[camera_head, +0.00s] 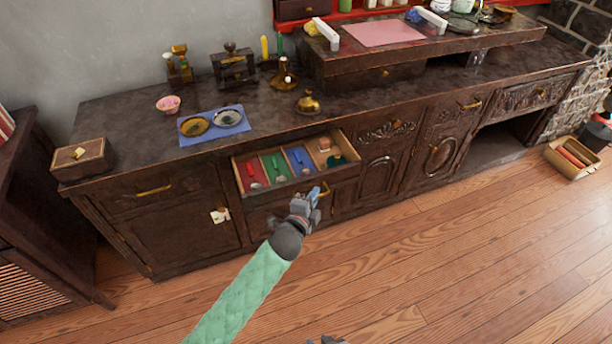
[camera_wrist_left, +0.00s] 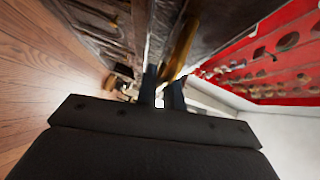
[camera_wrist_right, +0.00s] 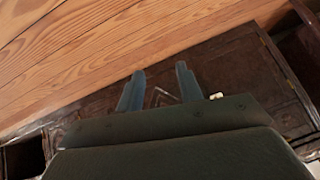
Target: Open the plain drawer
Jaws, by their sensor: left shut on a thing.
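A drawer in the middle of the dark wooden counter stands pulled out, its front (camera_head: 345,176) facing the room. Inside it are red, green, blue and bare wooden compartments with small items. My left gripper (camera_head: 318,192) is at this front, shut on its brass handle (camera_wrist_left: 184,48), which shows between the fingers in the left wrist view. The gripper hides part of the front. A closed drawer with a smooth front (camera_head: 135,201) and brass handle (camera_head: 153,190) is at the left.
Carved drawers (camera_head: 387,130) and doors to the right are closed. On the counter are a blue mat (camera_head: 214,138) with two dishes, a pink bowl (camera_head: 168,104), a brass bell (camera_head: 308,103) and a wooden box (camera_head: 82,158).

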